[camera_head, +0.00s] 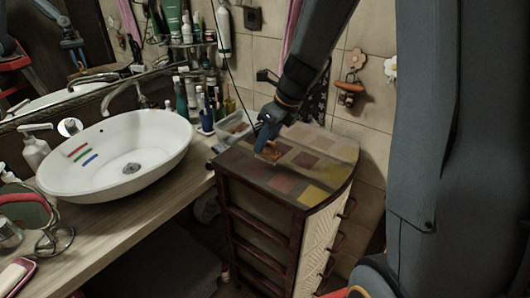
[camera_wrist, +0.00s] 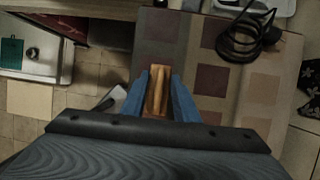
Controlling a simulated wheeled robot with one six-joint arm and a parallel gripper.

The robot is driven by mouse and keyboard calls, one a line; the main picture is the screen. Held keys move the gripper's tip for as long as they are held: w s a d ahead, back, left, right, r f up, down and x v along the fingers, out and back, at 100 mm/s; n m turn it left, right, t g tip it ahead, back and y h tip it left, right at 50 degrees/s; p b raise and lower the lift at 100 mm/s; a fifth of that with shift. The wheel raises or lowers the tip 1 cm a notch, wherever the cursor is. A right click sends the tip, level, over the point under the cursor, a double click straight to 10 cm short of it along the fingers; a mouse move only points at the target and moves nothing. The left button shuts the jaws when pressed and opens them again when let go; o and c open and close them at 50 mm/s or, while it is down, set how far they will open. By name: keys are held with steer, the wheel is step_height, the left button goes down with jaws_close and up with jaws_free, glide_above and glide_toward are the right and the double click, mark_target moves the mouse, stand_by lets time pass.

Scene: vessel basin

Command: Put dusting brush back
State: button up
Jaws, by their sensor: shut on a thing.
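My gripper (camera_head: 266,138) is over the top of the dark wooden cabinet (camera_head: 317,197), pointing down. In the wrist view its blue fingers (camera_wrist: 158,90) are shut on a tan wooden dusting brush (camera_wrist: 157,91). The brush lies between the fingers, and its lower end is hidden. In the head view a small orange-brown part of the brush (camera_head: 270,154) shows below the fingertips. I cannot tell whether it touches the cabinet top, which has a pattern of coloured squares.
A clear plastic box (camera_head: 236,127) stands left of my gripper. Several bottles (camera_head: 206,112) stand by the white basin (camera_head: 120,155). The cabinet top's front right part is clear.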

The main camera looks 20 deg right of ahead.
mark_target(267, 150)
steer(key=shift+f, duration=1.95)
steer(key=o, duration=1.1)
steer(key=shift+f, duration=0.1)
steer(key=b+v, duration=0.1)
steer(key=v, duration=1.1)
steer(key=shift+a, duration=0.1)
steer(key=s+a+f+n+h, duration=0.1)
steer(key=s+f+n, duration=0.2)
steer(key=n, duration=0.6)
steer(key=s+a+f+n+g+h, duration=0.1)
steer(key=s+f+n, duration=0.2)
steer(key=s+n, duration=0.4)
steer(key=s+a+f+n+h, duration=0.1)
steer(key=s+f+n, duration=0.3)
steer(key=n, duration=0.8)
steer(key=shift+s+n, duration=0.4)
